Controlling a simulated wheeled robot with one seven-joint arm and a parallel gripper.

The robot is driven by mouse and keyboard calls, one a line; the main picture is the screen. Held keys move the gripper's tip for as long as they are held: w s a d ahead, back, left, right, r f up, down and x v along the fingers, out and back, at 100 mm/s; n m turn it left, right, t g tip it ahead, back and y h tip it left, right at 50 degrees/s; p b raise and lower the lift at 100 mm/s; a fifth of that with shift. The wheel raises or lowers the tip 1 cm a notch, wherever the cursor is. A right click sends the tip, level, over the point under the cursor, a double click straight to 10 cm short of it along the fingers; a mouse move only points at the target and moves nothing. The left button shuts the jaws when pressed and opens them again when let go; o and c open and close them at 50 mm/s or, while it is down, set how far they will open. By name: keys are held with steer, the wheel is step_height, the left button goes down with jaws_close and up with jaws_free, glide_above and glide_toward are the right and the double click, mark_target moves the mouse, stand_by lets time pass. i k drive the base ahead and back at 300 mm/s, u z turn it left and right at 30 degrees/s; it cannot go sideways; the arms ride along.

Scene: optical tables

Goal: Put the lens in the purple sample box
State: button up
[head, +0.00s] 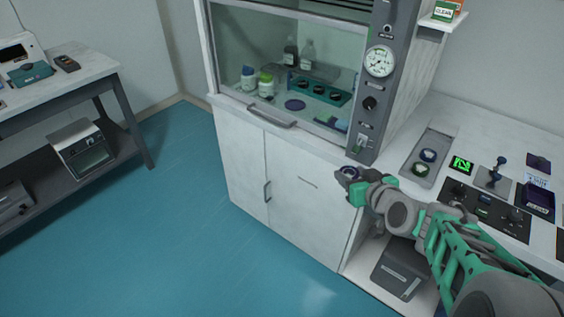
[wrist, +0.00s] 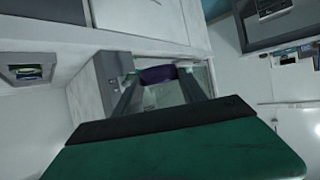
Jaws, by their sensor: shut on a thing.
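My gripper (head: 350,178) is shut on a small dark round piece, which I take to be the lens (head: 349,171). It is held in the air in front of the fume cupboard, left of the right bench. In the wrist view the fingers (wrist: 160,92) close on its dark purple edge (wrist: 158,75). A dark purple box (head: 538,197) with a pale label stands at the right of the bench; it looks like the sample box. I cannot see into it clearly.
The fume cupboard (head: 232,150) holds bottles, a teal rack (head: 338,97) and a purple disc (head: 295,104). The right bench carries a grey tray (head: 438,145) with round pieces, a green display (head: 461,165), a joystick (head: 497,172) and a control panel (head: 470,205).

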mark_target(535, 200)
steer(key=u, duration=4.1)
steer(key=i, duration=0.5)
steer(key=u, duration=0.85)
